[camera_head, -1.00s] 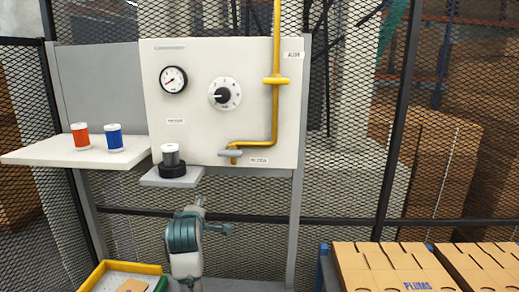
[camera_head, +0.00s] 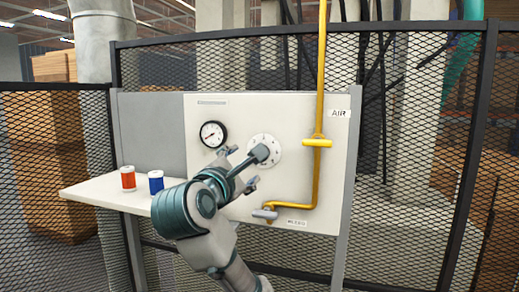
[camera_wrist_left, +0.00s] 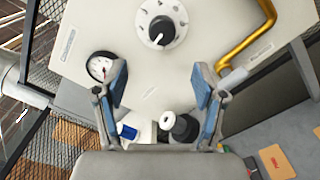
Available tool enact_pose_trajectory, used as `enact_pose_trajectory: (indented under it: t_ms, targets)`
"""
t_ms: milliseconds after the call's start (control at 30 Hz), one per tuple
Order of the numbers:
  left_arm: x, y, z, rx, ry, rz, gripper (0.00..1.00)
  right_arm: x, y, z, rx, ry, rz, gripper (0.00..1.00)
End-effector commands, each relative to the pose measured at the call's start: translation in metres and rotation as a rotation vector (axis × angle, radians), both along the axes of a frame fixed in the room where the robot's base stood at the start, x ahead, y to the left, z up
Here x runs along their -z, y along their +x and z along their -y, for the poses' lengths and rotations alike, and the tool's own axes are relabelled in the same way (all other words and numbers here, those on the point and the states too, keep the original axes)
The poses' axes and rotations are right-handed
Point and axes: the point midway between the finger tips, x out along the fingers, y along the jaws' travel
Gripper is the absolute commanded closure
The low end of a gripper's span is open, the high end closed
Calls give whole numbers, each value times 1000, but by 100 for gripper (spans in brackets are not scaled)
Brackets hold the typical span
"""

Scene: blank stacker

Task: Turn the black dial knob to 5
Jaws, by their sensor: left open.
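The black dial knob (camera_head: 261,153) sits on a white round dial plate on the upright panel (camera_head: 290,110). In the left wrist view the knob (camera_wrist_left: 162,31) is near the top, with a white pointer mark toward its lower edge. The dial's numbers are too small to read. My left gripper (camera_head: 240,168) is raised in front of the panel, just below and left of the knob, and partly covers the view near it. In the wrist view its fingers (camera_wrist_left: 159,82) are spread with nothing between them, and the knob lies ahead of them. My right gripper is not in view.
A pressure gauge (camera_head: 213,134) is left of the dial. A yellow pipe (camera_head: 320,90) with valves runs down the right. Orange (camera_head: 128,178) and blue (camera_head: 156,182) spools stand on the left shelf (camera_head: 95,194).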

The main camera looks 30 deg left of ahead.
Motion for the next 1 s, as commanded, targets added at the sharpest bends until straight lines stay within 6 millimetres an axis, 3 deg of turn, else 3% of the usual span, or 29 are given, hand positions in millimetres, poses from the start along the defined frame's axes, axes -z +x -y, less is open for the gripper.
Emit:
enact_pose_trajectory:
  t_ms: [200, 500, 700, 933, 1000]
  targets:
    - [-3, 53, -14, -1, 0, -6, 30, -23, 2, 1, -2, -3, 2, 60]
    - [-2, 102, -31, -2, -1, -1, 30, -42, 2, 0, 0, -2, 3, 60]
    - [0, 114, -30, 1, 0, -1, 30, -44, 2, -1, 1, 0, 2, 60]
    - [-1, 114, -27, 0, 1, 1, 30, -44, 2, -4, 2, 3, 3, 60]
    - [-1, 114, -26, 0, 2, 1, 45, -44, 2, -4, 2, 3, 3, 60]
